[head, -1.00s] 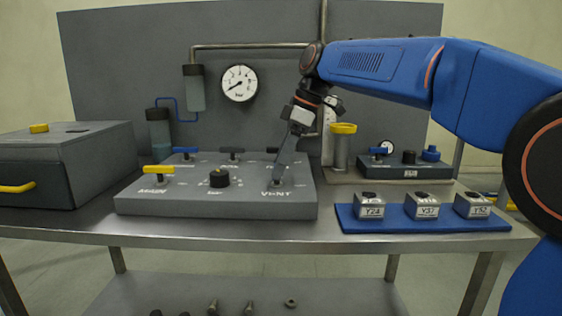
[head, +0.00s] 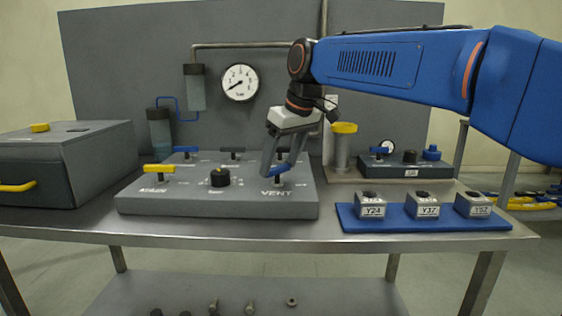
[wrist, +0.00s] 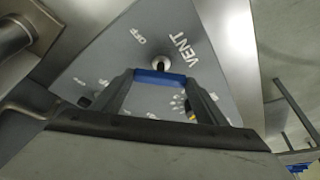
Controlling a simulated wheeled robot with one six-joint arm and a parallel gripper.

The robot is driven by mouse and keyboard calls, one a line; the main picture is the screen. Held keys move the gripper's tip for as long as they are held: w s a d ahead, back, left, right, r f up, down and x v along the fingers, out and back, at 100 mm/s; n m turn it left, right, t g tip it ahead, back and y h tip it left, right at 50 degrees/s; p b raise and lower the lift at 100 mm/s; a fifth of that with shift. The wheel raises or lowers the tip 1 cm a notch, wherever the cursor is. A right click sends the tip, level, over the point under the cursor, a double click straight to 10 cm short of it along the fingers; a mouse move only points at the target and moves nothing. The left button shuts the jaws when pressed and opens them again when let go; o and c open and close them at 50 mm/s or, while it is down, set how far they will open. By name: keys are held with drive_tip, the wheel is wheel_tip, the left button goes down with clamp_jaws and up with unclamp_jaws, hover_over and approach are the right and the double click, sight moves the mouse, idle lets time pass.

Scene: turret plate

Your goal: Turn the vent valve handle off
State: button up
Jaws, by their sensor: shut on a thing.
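The blue vent valve handle (head: 279,169) stands at the front right of the grey turret plate (head: 215,205), just above the "VENT" label. In the wrist view the blue handle (wrist: 160,77) lies between my two fingertips, with its round metal stem just beyond it and the "OFF" and "VENT" markings on the plate. My gripper (head: 281,170) points down at the handle and is shut on it. Part of the handle is hidden by the fingers in the head view.
A yellow handle (head: 159,169) and a black knob (head: 219,178) stand left on the same plate. A blue mat (head: 425,225) with several labelled blocks lies right. A yellow-topped post (head: 343,145) stands close behind right. A gauge (head: 240,82) hangs on the back panel.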

drive_tip(key=m, duration=0.1)
drive_tip(key=m+h, duration=0.1)
drive_tip(key=m, duration=0.1)
drive_tip(key=m+t, duration=0.1)
drive_tip(key=shift+s+a+m, duration=0.15)
drive_tip(key=shift+a+m, duration=0.1)
drive_tip(key=shift+m, duration=0.05)
drive_tip(key=m+h, duration=0.2)
drive_tip(key=m, duration=0.2)
drive_tip(key=shift+a+m, duration=0.15)
drive_tip(key=shift+m, duration=0.15)
drive_tip(key=o, duration=1.1)
drive_tip(key=shift+c, duration=0.2)
drive_tip(key=v, duration=1.7)
drive_tip(key=shift+s+a, duration=0.25)
drive_tip(key=shift+a, duration=0.1)
